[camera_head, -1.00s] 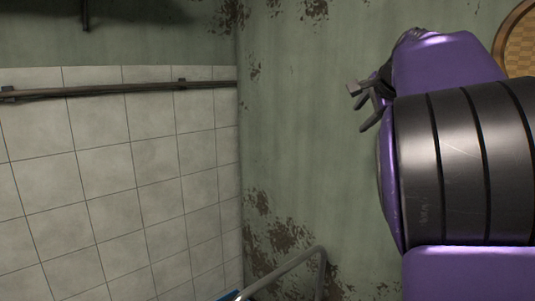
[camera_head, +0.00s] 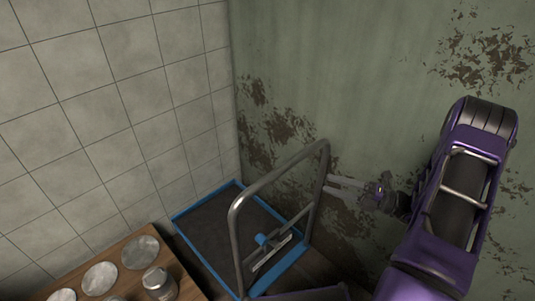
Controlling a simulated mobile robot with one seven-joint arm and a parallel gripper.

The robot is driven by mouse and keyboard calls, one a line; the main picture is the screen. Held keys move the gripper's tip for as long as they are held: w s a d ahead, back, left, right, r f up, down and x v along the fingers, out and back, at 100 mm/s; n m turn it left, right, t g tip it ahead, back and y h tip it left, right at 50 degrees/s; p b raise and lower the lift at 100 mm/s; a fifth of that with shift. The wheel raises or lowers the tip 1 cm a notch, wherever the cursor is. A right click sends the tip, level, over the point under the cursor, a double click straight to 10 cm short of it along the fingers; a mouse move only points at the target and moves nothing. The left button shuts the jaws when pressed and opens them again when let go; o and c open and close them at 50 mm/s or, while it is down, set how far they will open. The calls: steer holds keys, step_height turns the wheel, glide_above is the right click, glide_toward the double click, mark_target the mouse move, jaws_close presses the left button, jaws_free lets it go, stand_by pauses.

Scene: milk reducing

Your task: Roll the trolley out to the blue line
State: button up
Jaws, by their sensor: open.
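The trolley shows low in the middle of the head view, with a bent grey metal push handle (camera_head: 285,170) standing above a dark, blue-rimmed rectangular surface (camera_head: 215,225). This surface lies in the corner between the tiled and green walls, and looks like the trolley's deck. A small blue knob and a pale metal piece (camera_head: 272,252) show near its front right. My gripper (camera_head: 330,187) is open at the handle's right upright, its two fingers pointing left. I cannot tell whether they touch or straddle the bar. I cannot make out a separate blue line on the floor.
A wooden surface (camera_head: 150,248) with several round metal lids and a metal can (camera_head: 159,283) stands at the lower left, close to the trolley.

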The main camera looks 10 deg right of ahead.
steer(key=w+a+r+t, duration=0.1)
steer(key=w+a, duration=0.3)
steer(key=a, duration=0.3)
steer(key=w+a+r+m, duration=0.1)
steer(key=w+a+r, duration=0.1)
steer(key=w+a, duration=0.2)
steer(key=a, duration=0.3)
steer(key=shift+w+a+r+m+t, duration=0.2)
steer(key=shift+w+a+m+t, duration=0.1)
steer(key=shift+t, duration=0.1)
jaws_close()
stand_by(1.0)
